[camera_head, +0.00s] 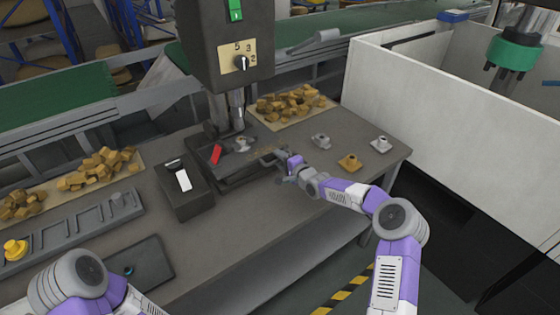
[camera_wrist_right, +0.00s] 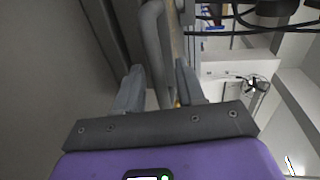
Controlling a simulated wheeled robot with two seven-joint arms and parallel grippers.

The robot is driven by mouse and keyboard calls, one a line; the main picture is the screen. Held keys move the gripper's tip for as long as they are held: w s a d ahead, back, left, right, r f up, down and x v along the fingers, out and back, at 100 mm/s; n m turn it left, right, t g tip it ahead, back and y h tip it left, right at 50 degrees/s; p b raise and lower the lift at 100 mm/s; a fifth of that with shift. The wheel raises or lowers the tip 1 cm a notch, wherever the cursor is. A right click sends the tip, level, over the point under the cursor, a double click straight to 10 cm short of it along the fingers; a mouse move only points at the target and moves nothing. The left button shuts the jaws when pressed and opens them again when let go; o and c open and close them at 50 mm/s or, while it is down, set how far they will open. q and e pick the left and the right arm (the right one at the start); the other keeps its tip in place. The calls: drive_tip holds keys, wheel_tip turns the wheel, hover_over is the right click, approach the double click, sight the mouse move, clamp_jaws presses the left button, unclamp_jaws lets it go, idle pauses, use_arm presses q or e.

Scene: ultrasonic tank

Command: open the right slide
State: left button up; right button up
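A grey machine with a dark head (camera_head: 225,45) stands at the back of the bench, with a flat slide-like base (camera_head: 240,165) below it. My right gripper (camera_head: 287,170) is at the right front side of this base. In the right wrist view, its two fingers (camera_wrist_right: 158,85) are spread, with a grey bent bar (camera_wrist_right: 156,45) running between them. The bar looks like a handle; whether either finger touches it is unclear. I cannot tell from these views whether the slide is open. My left arm shows at the lower left, but its gripper is out of view.
Trays of brown blocks (camera_head: 292,102) lie behind and left. Small grey and yellow parts (camera_head: 350,161) sit at the right. A white walled enclosure (camera_head: 440,130) stands beyond.

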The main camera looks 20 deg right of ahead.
drive_tip(key=shift+w+a, duration=0.1)
drive_tip(key=shift+w, duration=0.2)
clamp_jaws()
drive_tip(key=shift+s, duration=0.1)
